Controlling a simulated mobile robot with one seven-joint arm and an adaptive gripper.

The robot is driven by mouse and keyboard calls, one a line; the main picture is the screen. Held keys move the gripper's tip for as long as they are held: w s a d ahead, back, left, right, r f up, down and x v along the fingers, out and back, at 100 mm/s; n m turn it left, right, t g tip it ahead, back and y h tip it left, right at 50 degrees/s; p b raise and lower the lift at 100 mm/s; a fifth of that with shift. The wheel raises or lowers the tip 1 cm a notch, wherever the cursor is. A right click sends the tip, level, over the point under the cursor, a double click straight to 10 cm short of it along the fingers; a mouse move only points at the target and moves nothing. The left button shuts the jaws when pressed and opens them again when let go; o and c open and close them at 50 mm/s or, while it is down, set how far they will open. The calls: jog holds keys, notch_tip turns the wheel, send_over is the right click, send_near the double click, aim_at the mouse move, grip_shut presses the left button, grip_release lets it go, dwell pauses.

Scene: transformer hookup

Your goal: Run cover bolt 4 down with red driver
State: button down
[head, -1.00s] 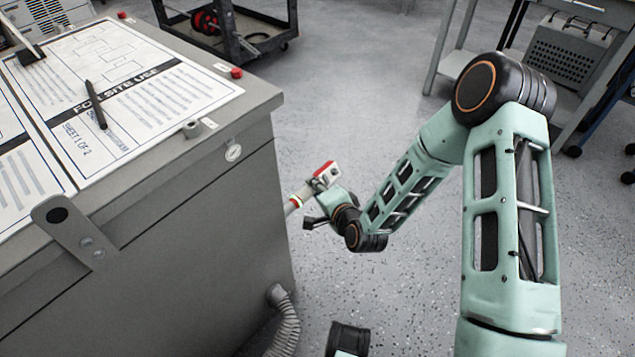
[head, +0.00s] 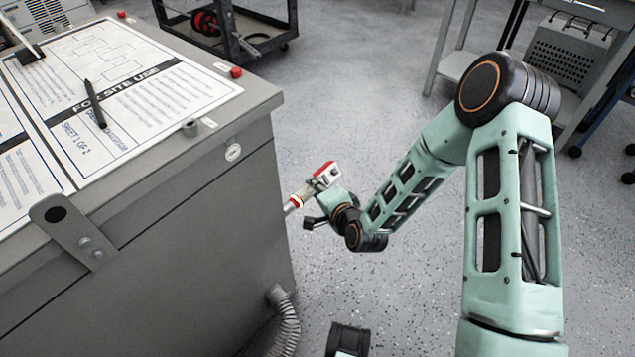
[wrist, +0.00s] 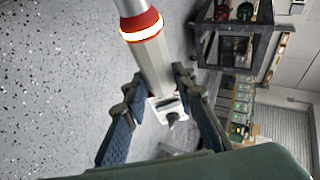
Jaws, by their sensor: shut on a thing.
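The red driver (head: 326,174) has a red and pale grey body and stands out beside the right end of the grey cabinet. My gripper (head: 318,198) is shut on it. In the wrist view the driver (wrist: 152,62) runs up between the two blue-padded fingers of my gripper (wrist: 165,100). A red collar with a glowing pale-yellow ring sits near its front end. Its nose reaches toward the cabinet's far side face and passes out of sight behind the cabinet edge in the head view. Cover bolt 4 is hidden in both views.
The grey cabinet (head: 190,235) fills the left, with printed sheets and a black pen (head: 95,103) on top. A corrugated hose (head: 285,320) leaves its lower corner. A dark cart (head: 240,30) stands behind.

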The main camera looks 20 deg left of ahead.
aim_at(326, 180)
jog(key=shift+w+d+r+b, duration=0.15)
jog(key=shift+w+d, duration=0.25)
jog(key=shift+w, duration=0.65)
jog(key=shift+w+d+f+b, duration=0.15)
jog(key=shift+w+d, duration=0.25)
jog(key=shift+w, duration=0.6)
jog(key=shift+r, duration=0.1)
